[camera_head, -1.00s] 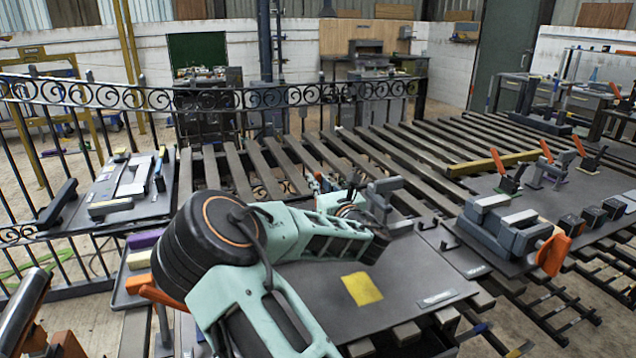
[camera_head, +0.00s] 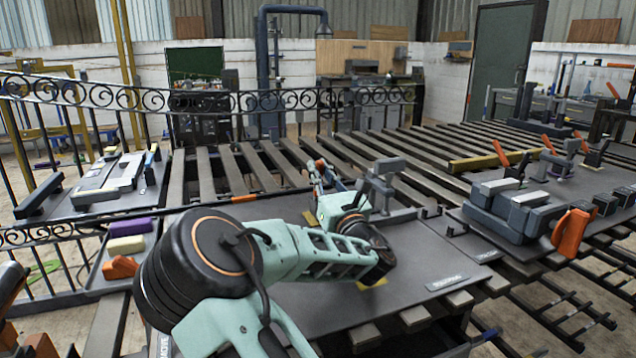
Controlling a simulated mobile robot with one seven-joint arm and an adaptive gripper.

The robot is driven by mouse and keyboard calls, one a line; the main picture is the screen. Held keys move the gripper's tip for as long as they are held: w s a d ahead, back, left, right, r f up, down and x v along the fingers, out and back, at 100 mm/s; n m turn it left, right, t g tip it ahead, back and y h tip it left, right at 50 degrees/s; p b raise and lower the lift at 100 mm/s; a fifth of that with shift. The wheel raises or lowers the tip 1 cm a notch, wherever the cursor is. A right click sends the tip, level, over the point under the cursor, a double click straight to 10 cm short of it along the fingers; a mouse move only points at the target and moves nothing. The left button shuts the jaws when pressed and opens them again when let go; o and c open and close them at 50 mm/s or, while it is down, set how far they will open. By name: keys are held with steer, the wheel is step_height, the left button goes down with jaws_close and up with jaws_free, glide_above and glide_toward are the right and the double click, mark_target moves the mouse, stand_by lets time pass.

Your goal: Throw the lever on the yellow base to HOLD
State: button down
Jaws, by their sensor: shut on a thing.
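My arm reaches over the dark bench plate (camera_head: 395,300). My gripper (camera_head: 321,178) is small and partly hidden behind my teal wrist. It is shut at a thin dark upright part with an orange end, which looks like the lever (camera_head: 319,164); the contact itself is not clear. A small yellow patch (camera_head: 310,217) below it, beside my wrist, may be the yellow base, mostly hidden. The HOLD mark cannot be read, and the lever's exact setting cannot be told.
A grey bracket (camera_head: 381,183) stands just right of my wrist. A flat yellow square (camera_head: 372,284) lies largely under my arm. Grey clamp blocks (camera_head: 510,208) and several orange-handled levers (camera_head: 549,146) stand at right. A scrolled iron railing (camera_head: 270,98) runs behind.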

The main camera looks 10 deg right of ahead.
steer(key=shift+s+f+t+b, duration=0.2)
steer(key=shift+t+b, duration=0.1)
steer(key=shift+b, duration=0.15)
steer(key=c, duration=1.9)
jaws_free()
steer(key=shift+r, duration=0.1)
steer(key=shift+c, duration=0.2)
step_height(320, 180, up, 10)
steer(key=shift+r, duration=0.1)
steer(key=shift+d, duration=0.1)
